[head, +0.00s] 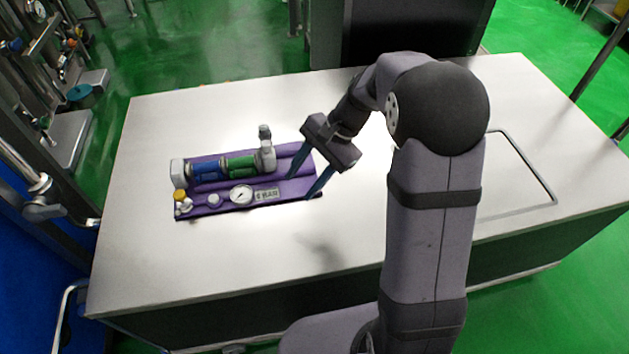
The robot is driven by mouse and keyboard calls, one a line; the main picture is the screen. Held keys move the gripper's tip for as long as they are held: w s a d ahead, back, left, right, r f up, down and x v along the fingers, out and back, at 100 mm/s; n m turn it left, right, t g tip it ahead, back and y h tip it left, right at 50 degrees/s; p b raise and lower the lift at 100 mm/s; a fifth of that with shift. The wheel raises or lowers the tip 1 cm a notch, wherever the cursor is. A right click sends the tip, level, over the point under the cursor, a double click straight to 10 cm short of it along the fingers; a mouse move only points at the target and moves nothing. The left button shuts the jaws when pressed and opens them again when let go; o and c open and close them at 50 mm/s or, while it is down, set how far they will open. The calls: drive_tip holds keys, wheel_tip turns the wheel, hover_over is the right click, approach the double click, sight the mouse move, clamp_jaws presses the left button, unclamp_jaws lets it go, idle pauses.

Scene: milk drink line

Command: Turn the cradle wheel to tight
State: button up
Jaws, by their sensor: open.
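A purple board (225,209) lies on the left half of the table. A blue cylinder (206,169) and a green cylinder (242,165) lie in line along its back, between a white block (178,172) and a grey upright fitting (267,152). Small yellow and white knobs (181,197) sit at its left end. A small round white part (213,200) is left of a dial gauge (241,195). I cannot tell which part is the cradle wheel, or its setting. My gripper (300,188) is open and empty, its blue fingers pointing down at the board's right end. Whether they touch it is unclear.
The pale table (150,270) is clear in front of and left of the board. A thin dark outline (525,166) marks the table top at right. A dark cabinet (400,30) stands behind the table. Pipes and fittings (38,60) crowd the far left.

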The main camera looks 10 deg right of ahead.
drive_tip(key=shift+s+d+r+n+h+p, duration=0.25)
drive_tip(key=shift+s+r+n+p, duration=0.15)
drive_tip(key=shift+s, duration=0.4)
drive_tip(key=shift+s+d+r+n+h+p, duration=0.25)
drive_tip(key=shift+s+n, duration=0.2)
drive_tip(key=shift+s, duration=0.35)
drive_tip(key=shift+s+d+r+n+h+p, duration=0.25)
drive_tip(key=shift+s+n+h+p, duration=0.15)
drive_tip(key=shift+s, duration=0.4)
drive_tip(key=n+t+b, duration=0.4)
drive_tip(key=n+b, duration=0.6)
drive_tip(key=n, duration=0.8)
approach(264, 127)
drive_tip(key=shift+m+h, duration=0.25)
drive_tip(key=shift+h, duration=0.15)
drive_tip(key=shift+a+b+x, duration=0.15)
drive_tip(key=shift+a+x, duration=0.05)
drive_tip(key=shift+x, duration=1.85)
drive_tip(key=shift+a+b+x, duration=0.15)
drive_tip(key=shift+x, duration=1.9)
drive_tip(key=shift+r, duration=0.15)
drive_tip(key=c, duration=1)
